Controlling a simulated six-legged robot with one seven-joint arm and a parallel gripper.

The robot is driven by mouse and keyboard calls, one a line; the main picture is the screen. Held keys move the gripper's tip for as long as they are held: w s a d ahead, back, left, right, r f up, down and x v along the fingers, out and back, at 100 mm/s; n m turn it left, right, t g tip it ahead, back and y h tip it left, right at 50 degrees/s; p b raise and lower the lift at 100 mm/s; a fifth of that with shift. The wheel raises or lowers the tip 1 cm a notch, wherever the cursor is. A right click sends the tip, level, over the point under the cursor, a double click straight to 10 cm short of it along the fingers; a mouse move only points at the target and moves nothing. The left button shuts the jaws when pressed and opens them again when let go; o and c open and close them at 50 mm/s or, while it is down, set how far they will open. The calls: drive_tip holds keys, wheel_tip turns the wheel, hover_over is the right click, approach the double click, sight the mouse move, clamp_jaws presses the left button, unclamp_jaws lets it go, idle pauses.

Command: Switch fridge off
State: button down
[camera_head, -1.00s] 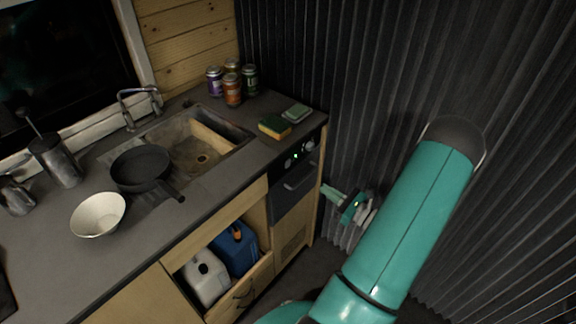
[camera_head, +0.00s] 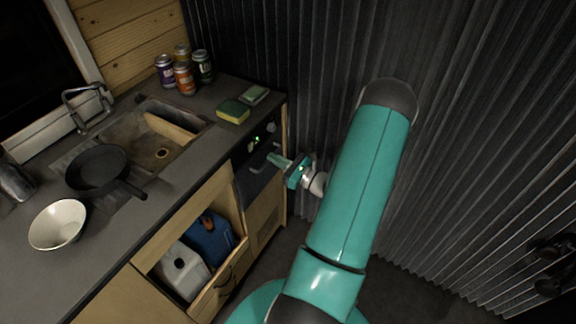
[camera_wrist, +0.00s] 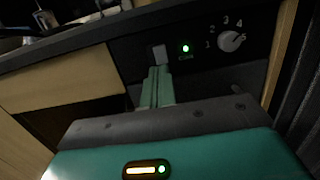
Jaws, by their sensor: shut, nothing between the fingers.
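The fridge (camera_head: 262,172) is a dark unit built into the right end of the counter, with a black control panel on top. In the wrist view the panel shows a grey switch (camera_wrist: 159,54), a lit green light (camera_wrist: 185,48) to its right, and a round numbered dial (camera_wrist: 230,41) further right. My gripper (camera_wrist: 160,72) is shut and empty. Its fingertips are at the lower edge of the switch in that view; I cannot tell whether they touch. In the head view my gripper (camera_head: 273,160) is in front of the fridge, near the panel.
A sponge (camera_head: 232,112), a second green pad (camera_head: 254,95) and several cans (camera_head: 185,78) stand on the counter. A pan (camera_head: 97,170) and white bowl (camera_head: 58,224) are at left. An open compartment holds a blue canister (camera_head: 209,238) and white canister (camera_head: 184,270). A corrugated wall (camera_head: 460,130) is right.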

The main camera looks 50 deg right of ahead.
sight(252, 145)
drive_tip(key=w, duration=0.6)
drive_tip(key=shift+w+a+r, duration=0.2)
drive_tip(key=shift+a+r, duration=0.05)
drive_tip(key=shift+r, duration=0.15)
drive_tip(key=shift+w, duration=0.1)
drive_tip(key=shift+w+r, duration=0.2)
drive_tip(key=shift+r, duration=0.05)
drive_tip(key=shift+w+a+r+g, duration=0.1)
drive_tip(key=shift+w+r+g, duration=0.1)
drive_tip(key=shift+g, duration=0.35)
drive_tip(key=shift+w+a+r+g, duration=0.1)
drive_tip(key=shift+r+g, duration=0.05)
drive_tip(key=shift+g, duration=0.4)
drive_tip(key=shift+d, duration=0.1)
drive_tip(key=shift+s+f, duration=0.1)
